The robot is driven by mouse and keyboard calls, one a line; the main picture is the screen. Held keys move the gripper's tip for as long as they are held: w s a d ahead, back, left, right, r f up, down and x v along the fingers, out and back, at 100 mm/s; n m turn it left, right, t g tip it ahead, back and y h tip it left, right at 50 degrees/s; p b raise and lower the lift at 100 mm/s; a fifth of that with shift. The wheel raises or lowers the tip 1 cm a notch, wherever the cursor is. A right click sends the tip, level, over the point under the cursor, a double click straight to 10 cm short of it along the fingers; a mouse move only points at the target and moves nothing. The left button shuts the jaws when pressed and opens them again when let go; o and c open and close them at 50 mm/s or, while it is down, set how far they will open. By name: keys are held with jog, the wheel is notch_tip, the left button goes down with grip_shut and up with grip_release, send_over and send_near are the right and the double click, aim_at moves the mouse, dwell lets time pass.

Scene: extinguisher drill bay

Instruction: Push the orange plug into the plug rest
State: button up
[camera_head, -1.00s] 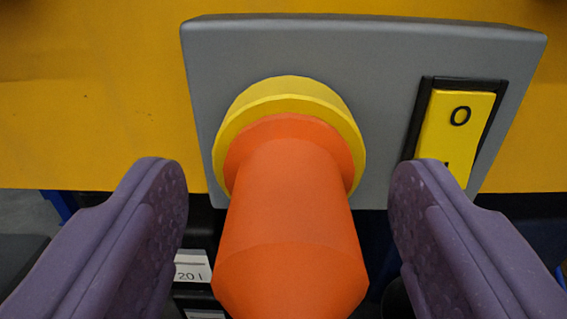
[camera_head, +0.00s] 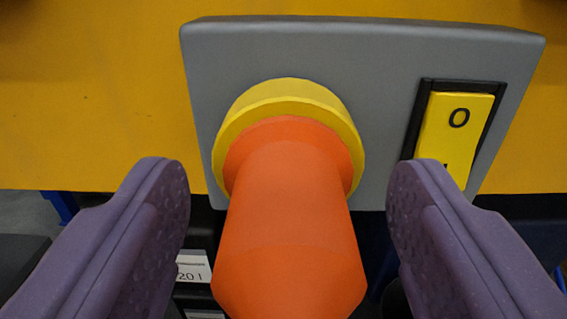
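The orange plug (camera_head: 288,230) is a thick cylinder with a wider collar. It points toward me from a yellow round socket (camera_head: 270,95) on a grey panel. The collar sits against the yellow ring; how deep the plug reaches inside is hidden. I take the yellow ring to be the plug rest. My gripper (camera_head: 289,190) is open, with one purple finger on each side of the plug. Clear gaps show between both fingers and the plug, and nothing is held.
The grey panel (camera_head: 365,70) is mounted on a yellow-orange surface (camera_head: 90,100). A yellow rocker switch (camera_head: 455,130) in a black frame is on the panel's right, behind my right finger. Below are dark shapes and a white label (camera_head: 193,268).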

aim_at(287, 311)
grip_shut()
jog(key=shift+s+b, duration=0.7)
jog(key=shift+s, duration=2.3)
jog(key=s+r+p, duration=0.1)
jog(key=s+r, duration=0.2)
jog(key=s, duration=0.4)
jog(key=s+r+p, duration=0.1)
jog(key=s+r, duration=0.2)
jog(key=s, duration=0.5)
dwell(0.3)
